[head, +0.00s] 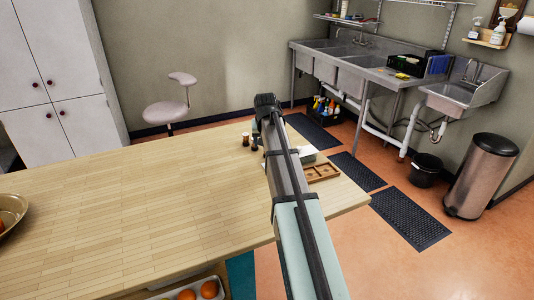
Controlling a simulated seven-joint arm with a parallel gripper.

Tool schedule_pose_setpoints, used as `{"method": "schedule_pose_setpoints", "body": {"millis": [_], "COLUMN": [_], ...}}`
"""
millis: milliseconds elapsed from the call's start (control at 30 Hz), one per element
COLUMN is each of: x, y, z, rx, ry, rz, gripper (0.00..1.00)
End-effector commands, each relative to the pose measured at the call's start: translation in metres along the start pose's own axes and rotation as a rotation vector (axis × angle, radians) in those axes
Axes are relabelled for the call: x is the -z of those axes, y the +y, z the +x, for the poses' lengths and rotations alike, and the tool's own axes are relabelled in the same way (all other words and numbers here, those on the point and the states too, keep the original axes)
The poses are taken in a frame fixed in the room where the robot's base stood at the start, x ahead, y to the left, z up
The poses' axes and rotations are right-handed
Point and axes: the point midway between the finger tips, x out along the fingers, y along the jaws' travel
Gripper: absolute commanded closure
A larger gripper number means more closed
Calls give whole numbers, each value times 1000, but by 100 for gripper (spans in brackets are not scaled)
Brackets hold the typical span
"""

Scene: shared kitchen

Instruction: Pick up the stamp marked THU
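Two small dark-and-tan upright objects, perhaps stamps, stand near the far edge of the table: one on the left (246,139) and one just right of it (255,142). They are too small for any marking, such as THU, to be read. My arm reaches over the table from the bottom of the picture and ends in a dark joint just beyond them. My gripper is not visible; the arm may hide it. The arm also covers part of the table just right of the small objects.
A wooden tray with compartments (336,171) lies right of my arm on the table (150,210), beside a pale green box (309,155). The table's middle is clear. Sinks (365,67) stand beyond.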

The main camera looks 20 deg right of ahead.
Motion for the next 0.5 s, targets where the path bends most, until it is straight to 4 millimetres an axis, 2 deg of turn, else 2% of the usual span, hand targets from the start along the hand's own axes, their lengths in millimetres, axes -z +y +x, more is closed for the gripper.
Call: {"method": "schedule_pose_setpoints", "body": {"millis": [267,500], "x": [0,0], "y": [1,8], "z": [10,36], "rx": [0,0], "ry": [1,0], "rz": [1,1], "gripper": [37,37]}}
